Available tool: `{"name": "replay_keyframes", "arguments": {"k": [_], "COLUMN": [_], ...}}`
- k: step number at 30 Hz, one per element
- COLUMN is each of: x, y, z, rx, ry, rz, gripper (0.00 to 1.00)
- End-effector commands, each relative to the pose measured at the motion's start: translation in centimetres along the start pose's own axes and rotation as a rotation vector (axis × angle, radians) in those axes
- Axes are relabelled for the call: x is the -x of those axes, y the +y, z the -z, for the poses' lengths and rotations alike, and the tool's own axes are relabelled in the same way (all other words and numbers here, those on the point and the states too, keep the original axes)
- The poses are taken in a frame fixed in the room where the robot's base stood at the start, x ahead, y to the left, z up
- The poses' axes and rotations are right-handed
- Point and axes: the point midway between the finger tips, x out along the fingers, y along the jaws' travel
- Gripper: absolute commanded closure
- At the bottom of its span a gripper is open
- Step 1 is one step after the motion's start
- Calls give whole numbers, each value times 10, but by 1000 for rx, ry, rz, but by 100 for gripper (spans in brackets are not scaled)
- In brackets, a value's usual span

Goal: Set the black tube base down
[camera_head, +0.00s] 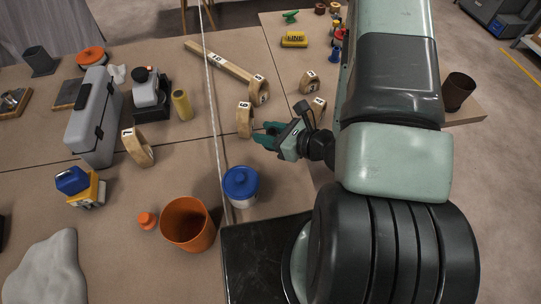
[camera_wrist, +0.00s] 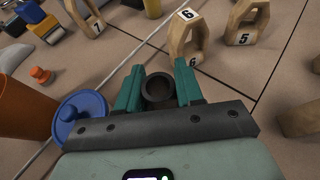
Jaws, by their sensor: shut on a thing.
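The black tube base (camera_wrist: 158,92) is a dark, round, hollow piece seen from its open end in the wrist view. My gripper (camera_wrist: 158,88) has its two teal fingers closed on either side of it. In the head view my gripper (camera_head: 262,135) is near the middle of the table, close to the wooden ring marked 6 (camera_head: 244,120). There the held piece is too small and hidden to make out. I cannot tell whether its lower end touches the table (camera_wrist: 135,50).
A blue-lidded jar (camera_head: 240,186) and an orange bucket (camera_head: 188,225) stand in front and to the left. Wooden ring 6 (camera_wrist: 186,38) is just beyond the fingers, with ring 5 (camera_wrist: 246,24) to its right. A light cord (camera_head: 212,110) crosses the table.

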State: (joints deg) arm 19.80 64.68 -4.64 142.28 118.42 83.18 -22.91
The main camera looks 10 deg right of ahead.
Motion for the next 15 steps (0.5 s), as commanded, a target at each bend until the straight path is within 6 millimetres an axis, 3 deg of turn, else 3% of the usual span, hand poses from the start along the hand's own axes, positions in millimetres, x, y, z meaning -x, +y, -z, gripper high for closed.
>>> {"name": "replay_keyframes", "arguments": {"k": [3,15], "x": [-9,-28], "y": [1,1], "z": [21,67], "rx": [-2,0], "ry": [2,1], "rz": [-4,-5], "gripper": [96,96]}}
